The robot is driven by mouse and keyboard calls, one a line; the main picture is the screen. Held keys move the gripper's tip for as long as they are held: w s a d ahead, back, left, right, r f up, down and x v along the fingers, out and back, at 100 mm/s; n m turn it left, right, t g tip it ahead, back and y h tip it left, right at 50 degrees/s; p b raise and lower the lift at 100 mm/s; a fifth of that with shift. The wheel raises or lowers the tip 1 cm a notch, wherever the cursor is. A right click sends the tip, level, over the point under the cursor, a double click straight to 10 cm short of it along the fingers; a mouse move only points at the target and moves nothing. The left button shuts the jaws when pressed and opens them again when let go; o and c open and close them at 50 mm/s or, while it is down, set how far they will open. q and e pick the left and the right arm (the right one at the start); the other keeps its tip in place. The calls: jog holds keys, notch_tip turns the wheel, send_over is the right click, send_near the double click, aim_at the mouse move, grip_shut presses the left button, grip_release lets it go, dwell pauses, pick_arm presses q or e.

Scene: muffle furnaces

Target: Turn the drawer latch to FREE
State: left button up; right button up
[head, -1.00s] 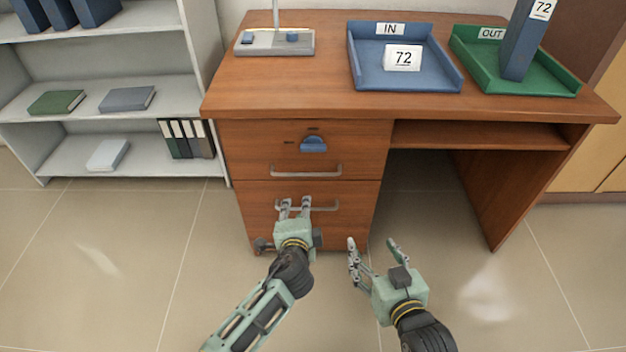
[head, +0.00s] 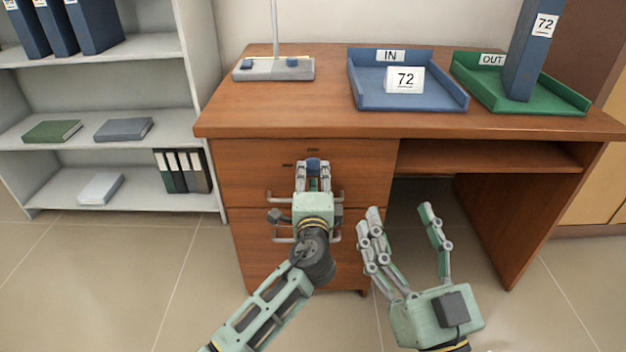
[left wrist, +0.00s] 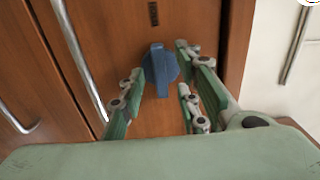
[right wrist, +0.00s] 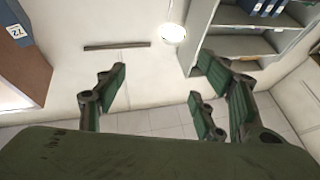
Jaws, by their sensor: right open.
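The blue drawer latch (head: 313,165) is on the upper drawer front (head: 245,165) of the wooden desk. In the left wrist view the latch (left wrist: 160,70) shows as a blue knob lying lengthwise up the picture. My left gripper (head: 313,175) is at the latch, its fingers on either side of it; in the left wrist view its fingers (left wrist: 161,78) are a little apart, and firm contact cannot be made out. Two small dark marks (head: 287,165) sit beside and above the latch, too small to read. My right gripper (head: 405,225) is open and empty, in front of the desk's knee space.
Bar handles (head: 270,195) cross both drawers, close to my left gripper. On the desk stand a blue IN tray (head: 460,101), a green OUT tray (head: 570,104) with a blue binder (head: 525,65), and a lamp base (head: 270,69). A shelf (head: 60,145) stands at left.

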pick_arm(q)
jog(key=shift+w, duration=0.45)
grip_shut()
